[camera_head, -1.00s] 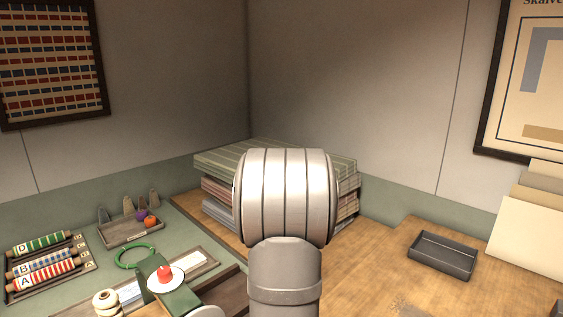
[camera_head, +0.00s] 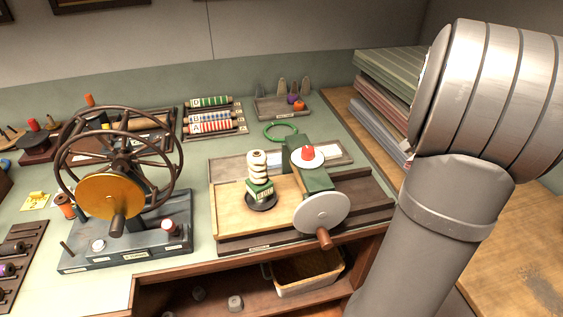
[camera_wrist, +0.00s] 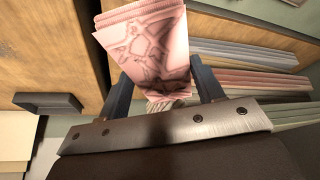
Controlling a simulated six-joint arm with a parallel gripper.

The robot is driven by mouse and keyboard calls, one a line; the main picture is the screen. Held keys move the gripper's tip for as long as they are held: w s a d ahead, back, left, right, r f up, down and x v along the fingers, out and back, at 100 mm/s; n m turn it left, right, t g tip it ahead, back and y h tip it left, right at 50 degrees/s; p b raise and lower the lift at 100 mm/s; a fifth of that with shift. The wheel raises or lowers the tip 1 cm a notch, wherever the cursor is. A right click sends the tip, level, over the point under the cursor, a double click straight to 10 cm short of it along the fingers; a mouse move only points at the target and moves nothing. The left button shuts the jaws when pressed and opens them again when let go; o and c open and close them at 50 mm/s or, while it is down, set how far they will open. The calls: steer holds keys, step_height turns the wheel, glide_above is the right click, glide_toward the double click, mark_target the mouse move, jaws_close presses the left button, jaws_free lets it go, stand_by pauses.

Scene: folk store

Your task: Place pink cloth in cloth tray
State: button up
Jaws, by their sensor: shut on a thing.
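The pink cloth (camera_wrist: 152,48) is a folded, patterned piece in the wrist view. My gripper (camera_wrist: 160,85) is shut on it, one dark finger on each side, and the cloth sticks out past the fingertips. In the head view my arm fills the right side, and neither gripper nor pink cloth shows there.
Stacks of folded cloth (camera_head: 385,90) lie behind my arm, and they also show in the wrist view (camera_wrist: 240,80). The green bench holds a wheel winder (camera_head: 115,195), a wooden machine with a crank (camera_head: 320,212) and spool racks (camera_head: 212,118). The wooden table (camera_head: 520,245) at right looks bare.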

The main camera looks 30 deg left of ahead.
steer(key=w+a+n+y, duration=0.2)
steer(key=a+n, duration=0.2)
steer(key=a, duration=0.6)
steer(key=w+a+r+n+g+y, duration=0.1)
steer(key=w+a+n, duration=0.3)
steer(key=a, duration=0.6)
steer(key=w+a+n+y, duration=0.1)
steer(key=a+n+y, duration=0.1)
steer(key=a+n, duration=0.5)
steer(key=n+g, duration=0.7)
steer(key=n, duration=0.8)
glide_above(235, 169)
steer(key=f, duration=1.6)
steer(key=w+d+f, duration=0.1)
steer(key=f, duration=0.7)
steer(key=shift+f, duration=0.3)
steer(key=shift+f, duration=0.1)
steer(key=o, duration=1.1)
